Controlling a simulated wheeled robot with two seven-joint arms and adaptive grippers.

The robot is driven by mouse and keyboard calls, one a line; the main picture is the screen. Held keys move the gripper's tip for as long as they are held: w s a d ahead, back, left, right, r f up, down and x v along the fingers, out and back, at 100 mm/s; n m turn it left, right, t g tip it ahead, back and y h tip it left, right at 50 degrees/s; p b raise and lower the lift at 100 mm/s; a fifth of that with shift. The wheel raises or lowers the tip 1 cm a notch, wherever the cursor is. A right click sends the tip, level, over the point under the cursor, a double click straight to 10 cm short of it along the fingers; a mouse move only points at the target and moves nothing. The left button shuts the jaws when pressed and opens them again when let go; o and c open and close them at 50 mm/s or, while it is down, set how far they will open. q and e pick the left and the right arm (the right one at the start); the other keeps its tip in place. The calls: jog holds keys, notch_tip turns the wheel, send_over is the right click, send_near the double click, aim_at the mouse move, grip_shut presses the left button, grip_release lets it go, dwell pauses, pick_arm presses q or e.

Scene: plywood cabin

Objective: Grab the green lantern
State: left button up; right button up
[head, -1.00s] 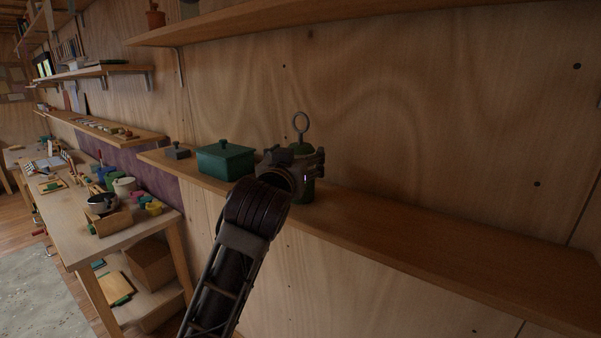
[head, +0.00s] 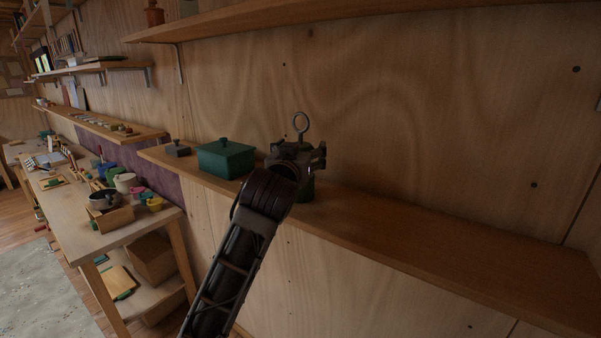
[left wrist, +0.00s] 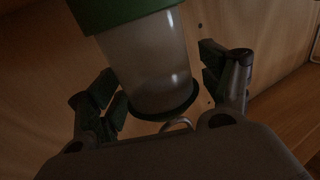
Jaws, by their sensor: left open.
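The green lantern stands upright on the wooden shelf (head: 420,235), against the plywood wall. In the head view its metal ring (head: 300,122) shows above my left gripper (head: 297,160), and a bit of its green base (head: 307,192) shows below; the gripper hides its middle. In the left wrist view the lantern (left wrist: 150,65) appears upside down, with its clear glass body between the two open fingers of my left gripper (left wrist: 165,92). A gap shows beside the right-hand finger; whether the left-hand finger touches cannot be told. My right gripper is not in view.
A green lidded box (head: 226,158) stands on the shelf just left of the lantern, with a small dark box (head: 178,149) farther left. The shelf is clear to the right. Another shelf (head: 330,18) runs above. A cluttered workbench (head: 130,230) stands at left.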

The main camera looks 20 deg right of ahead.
pick_arm(q)
jog(key=shift+c, duration=0.3)
jog(key=c, duration=1.6)
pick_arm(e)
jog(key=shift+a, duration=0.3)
pick_arm(q)
jog(key=shift+r, duration=0.2)
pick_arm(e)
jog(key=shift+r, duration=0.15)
pick_arm(q)
jog(key=shift+r+p, duration=0.85)
notch_tip(320, 180, up, 3)
jog(key=p, duration=0.2)
jog(key=shift+r+p, duration=0.15)
jog(key=shift+p, duration=0.2)
notch_tip(320, 180, up, 3)
jog(key=shift+r, duration=0.85)
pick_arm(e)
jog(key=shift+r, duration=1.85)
